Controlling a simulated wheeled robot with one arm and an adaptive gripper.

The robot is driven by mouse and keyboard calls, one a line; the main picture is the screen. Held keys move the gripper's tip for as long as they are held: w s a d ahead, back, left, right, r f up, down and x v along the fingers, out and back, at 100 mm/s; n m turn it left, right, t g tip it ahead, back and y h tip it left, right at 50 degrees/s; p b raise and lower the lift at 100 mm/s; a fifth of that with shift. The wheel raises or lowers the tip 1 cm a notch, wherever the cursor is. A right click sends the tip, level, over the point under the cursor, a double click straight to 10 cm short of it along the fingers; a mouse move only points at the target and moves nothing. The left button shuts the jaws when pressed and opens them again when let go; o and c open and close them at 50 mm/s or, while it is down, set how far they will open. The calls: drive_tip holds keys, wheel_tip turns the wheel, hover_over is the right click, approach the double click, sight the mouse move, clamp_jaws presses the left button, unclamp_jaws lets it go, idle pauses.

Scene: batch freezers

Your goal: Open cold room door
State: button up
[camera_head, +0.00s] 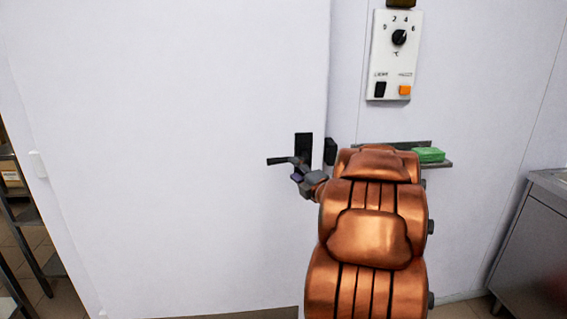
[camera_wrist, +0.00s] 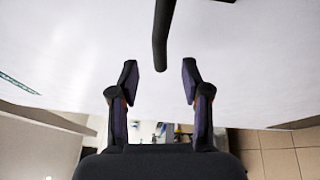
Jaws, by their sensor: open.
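The cold room door (camera_head: 180,120) is a large white panel that looks closed, its right edge lying along the wall panel. A black lever handle (camera_head: 279,161) points left from a dark plate (camera_head: 304,143) near that edge. My gripper (camera_head: 297,176) is just below and right of the lever, partly hidden by my copper-coloured arm. In the wrist view my gripper (camera_wrist: 160,82) has its two fingers spread apart with nothing between them. The black lever (camera_wrist: 161,45) hangs in front of the gap, just beyond the fingertips; I cannot tell whether it touches either finger.
A control box (camera_head: 395,55) with a dial and an orange switch is on the wall at upper right. A small shelf with a green item (camera_head: 429,155) is behind my arm. A steel cabinet (camera_head: 530,245) stands at right, and a dark rack (camera_head: 25,215) at far left.

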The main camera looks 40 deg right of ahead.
sight(286, 162)
drive_tip(key=shift+p+x, duration=0.8)
drive_tip(key=shift+x, duration=3)
drive_tip(key=shift+r, duration=0.1)
drive_tip(key=shift+c, duration=0.4)
clamp_jaws()
